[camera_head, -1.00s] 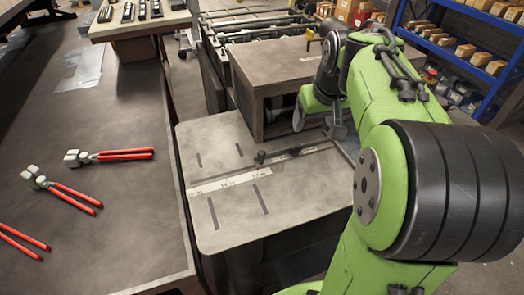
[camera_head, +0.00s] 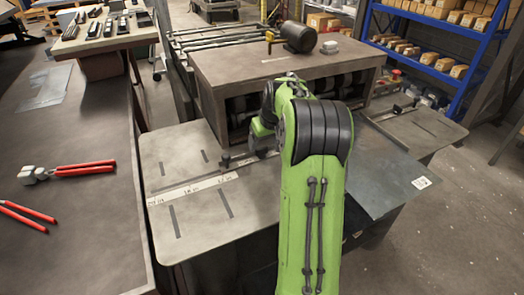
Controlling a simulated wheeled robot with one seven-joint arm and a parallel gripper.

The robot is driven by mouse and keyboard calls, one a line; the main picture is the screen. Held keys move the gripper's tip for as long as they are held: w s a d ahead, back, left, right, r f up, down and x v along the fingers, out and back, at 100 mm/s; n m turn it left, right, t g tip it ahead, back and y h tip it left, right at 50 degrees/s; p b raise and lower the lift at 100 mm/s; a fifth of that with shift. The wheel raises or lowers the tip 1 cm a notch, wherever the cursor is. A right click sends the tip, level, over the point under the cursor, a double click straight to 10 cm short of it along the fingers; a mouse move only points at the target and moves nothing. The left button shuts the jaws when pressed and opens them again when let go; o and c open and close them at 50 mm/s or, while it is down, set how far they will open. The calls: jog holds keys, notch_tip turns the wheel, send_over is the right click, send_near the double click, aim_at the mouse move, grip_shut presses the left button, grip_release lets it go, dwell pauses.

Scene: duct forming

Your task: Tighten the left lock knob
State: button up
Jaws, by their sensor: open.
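The left lock knob (camera_head: 226,159) is a small dark knob standing on the guide strip on the left wing of the forming machine's table (camera_head: 190,215). My gripper (camera_head: 261,148) is just right of this knob, low over the table and apart from it in the picture. Only a small part of the gripper shows beside my green arm. It is open, but its fingertips are mostly hidden. A second dark knob (camera_head: 397,110) stands on the right wing.
A grey metal sheet (camera_head: 385,175) with a white label lies right of my arm. The machine's boxy housing (camera_head: 275,70) rises behind my gripper. Red-handled pliers (camera_head: 85,169) lie on the dark bench at left. Blue shelves (camera_head: 425,35) with boxes stand at the back right.

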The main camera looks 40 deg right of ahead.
aim_at(262, 148)
jog(key=x, duration=0.3)
jog(key=shift+w+f, duration=0.1)
jog(key=shift+f, duration=0.15)
jog(key=c, duration=1.1)
jog(key=shift+o, duration=0.2)
jog(key=shift+m+h, duration=0.3)
jog(key=shift+m, duration=0.5)
jog(key=o, duration=1.1)
jog(key=shift+c, duration=0.2)
